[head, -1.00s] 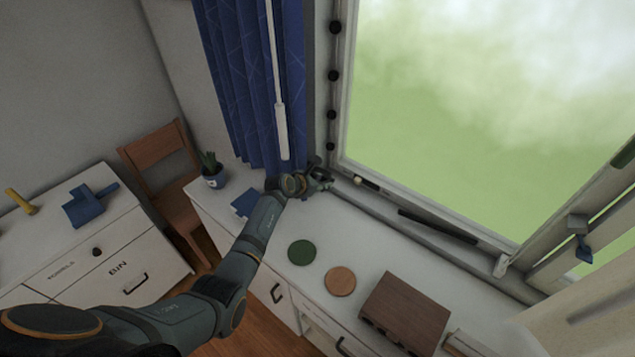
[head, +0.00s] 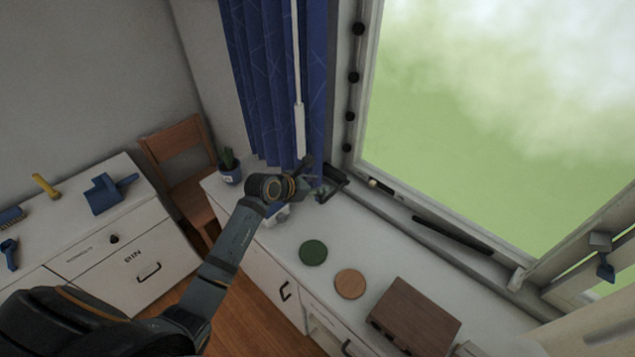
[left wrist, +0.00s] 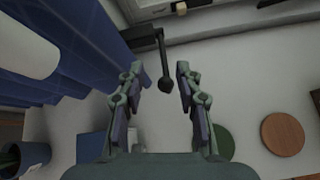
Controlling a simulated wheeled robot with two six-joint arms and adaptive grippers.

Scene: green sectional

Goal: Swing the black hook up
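The black hook (left wrist: 163,62) shows in the left wrist view as a thin dark rod with a rounded end, reaching from a dark bar at the top. Its rounded end (left wrist: 165,84) appears between the fingertips of my left gripper (left wrist: 160,78), with a gap on both sides. That gripper is open and holds nothing. In the head view my left gripper (head: 322,188) is at the window sill's left corner, beside the blue curtain. There the hook is hard to tell from the dark fingers. My right gripper is not in view.
A blue curtain (head: 262,85) and white rod (head: 299,130) hang close to the gripper. A potted plant (head: 229,172) stands left. A green disc (head: 313,252), an orange disc (head: 350,283) and a brown box (head: 415,316) lie on the white counter (head: 385,262).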

